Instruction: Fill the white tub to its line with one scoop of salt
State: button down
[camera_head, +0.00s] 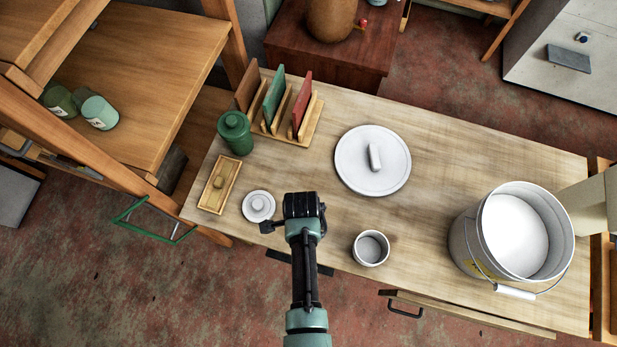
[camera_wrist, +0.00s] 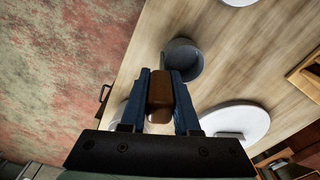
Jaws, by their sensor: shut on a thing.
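The small white tub (camera_head: 358,256) stands upright near the table's front edge. Its inside looks grey and bare, and I cannot make out its line. A large white bucket (camera_head: 466,240) of white salt (camera_head: 514,236) stands at the right end. My gripper (camera_head: 290,224) is over the table left of the tub. In the wrist view, my gripper (camera_wrist: 160,92) is shut on the brown handle (camera_wrist: 160,90) of what looks like a scoop; its grey bowl (camera_wrist: 183,58) shows beyond the fingers. I cannot tell what the bowl holds. In the head view my arm mostly hides it.
A large white lid (camera_head: 390,180) lies behind the tub. A small white lid (camera_head: 250,214), a wooden tray (camera_head: 208,203), a green jar (camera_head: 235,140) and a rack (camera_head: 313,128) of coloured boards stand at the left. Bare table (camera_head: 430,180) lies between lid and bucket.

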jog(key=shift+f+b, duration=0.3)
jog(key=shift+f, duration=0.05)
jog(key=c, duration=0.6)
grip_release()
jog(key=shift+o, duration=0.2)
jog(key=r, duration=1.3)
jog(key=shift+a, duration=0.35)
